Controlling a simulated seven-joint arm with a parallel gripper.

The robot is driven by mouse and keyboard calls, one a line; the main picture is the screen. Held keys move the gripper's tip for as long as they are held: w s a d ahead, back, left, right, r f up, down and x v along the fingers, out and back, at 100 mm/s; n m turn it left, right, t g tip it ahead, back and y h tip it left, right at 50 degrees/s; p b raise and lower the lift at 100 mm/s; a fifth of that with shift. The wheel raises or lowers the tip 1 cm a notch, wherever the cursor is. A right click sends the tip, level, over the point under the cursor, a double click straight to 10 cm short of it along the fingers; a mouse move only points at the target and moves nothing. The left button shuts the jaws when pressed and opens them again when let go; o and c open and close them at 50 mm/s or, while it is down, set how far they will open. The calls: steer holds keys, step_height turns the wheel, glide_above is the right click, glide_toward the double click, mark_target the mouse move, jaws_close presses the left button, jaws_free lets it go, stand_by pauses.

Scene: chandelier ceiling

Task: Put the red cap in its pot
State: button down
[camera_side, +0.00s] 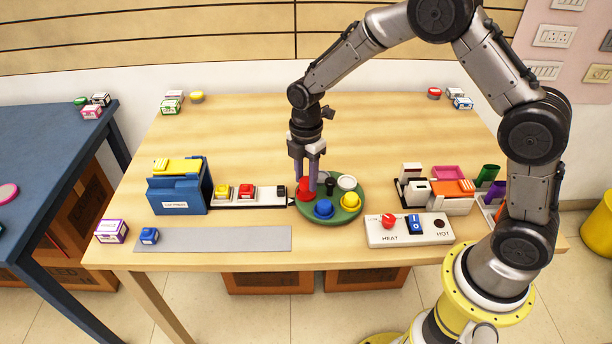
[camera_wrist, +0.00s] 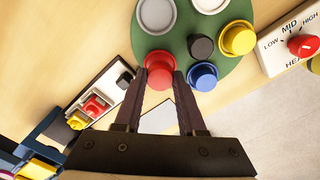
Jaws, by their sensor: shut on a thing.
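The red cap (camera_side: 304,192) is at the left edge of a round green tray (camera_side: 345,216). My gripper (camera_side: 311,180) points straight down over it and is shut on it. In the wrist view the red cap (camera_wrist: 160,74) sits between the two dark fingertips (camera_wrist: 166,78). I cannot tell whether it rests in a pot, because the fingers cover its sides. The tray also carries a blue cap (camera_side: 323,208), a yellow cap (camera_side: 350,200), a black knob (camera_side: 329,183) and a pale round pot (camera_side: 347,182).
A white strip (camera_side: 262,196) with red and yellow blocks lies left of the tray, beside a blue box (camera_side: 180,192). A heat panel (camera_side: 408,231) stands right in front. A grey mat (camera_side: 213,239) lies front left. The back of the table is mostly clear.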

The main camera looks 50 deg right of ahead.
steer(key=shift+f, duration=0.95)
stand_by(0.8)
jaws_free()
stand_by(0.6)
steer(key=shift+r, duration=3.8)
